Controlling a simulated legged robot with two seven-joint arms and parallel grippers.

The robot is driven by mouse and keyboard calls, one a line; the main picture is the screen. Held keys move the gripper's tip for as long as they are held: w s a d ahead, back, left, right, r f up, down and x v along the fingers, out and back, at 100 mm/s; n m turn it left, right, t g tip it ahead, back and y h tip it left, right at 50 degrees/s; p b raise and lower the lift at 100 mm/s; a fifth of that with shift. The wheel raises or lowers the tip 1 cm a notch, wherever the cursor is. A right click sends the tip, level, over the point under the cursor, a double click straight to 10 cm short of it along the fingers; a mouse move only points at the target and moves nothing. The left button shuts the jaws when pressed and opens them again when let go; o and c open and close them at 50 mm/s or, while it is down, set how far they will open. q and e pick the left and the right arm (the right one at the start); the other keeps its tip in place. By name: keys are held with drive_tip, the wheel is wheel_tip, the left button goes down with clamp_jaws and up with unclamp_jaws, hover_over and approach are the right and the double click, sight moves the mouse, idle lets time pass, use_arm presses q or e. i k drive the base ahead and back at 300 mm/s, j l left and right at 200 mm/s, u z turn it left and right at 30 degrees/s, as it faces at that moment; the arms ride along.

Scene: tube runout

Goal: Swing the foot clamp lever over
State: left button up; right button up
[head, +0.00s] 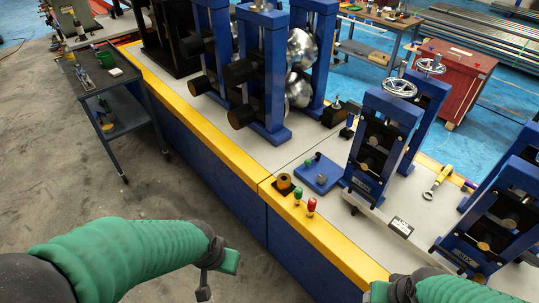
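A yellow lever-like part (437,181) with a ring at its lower end and a purple end piece lies on the light machine bed, right of the middle blue roll stand. It may be the foot clamp lever; I cannot tell for sure. A green-topped knob (297,194) and a red-topped knob (311,206) stand near the yellow front edge. My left gripper (217,275) is at lower centre, in front of the machine, with its fingers apart and nothing visible between them. My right gripper (381,292) is at the bottom edge, partly cut off. Both are clear of the yellow part.
Blue roll stands (388,135) with handwheels rise from the bed. A blue plate (320,176) and an orange-and-black button (284,183) are near the front edge. A dark trolley (118,88) stands at left, a red cabinet (453,82) behind. Floor at lower left is free.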

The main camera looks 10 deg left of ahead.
sight(317, 157)
drive_tip(key=i+u, duration=0.35)
drive_tip(key=i, duration=0.55)
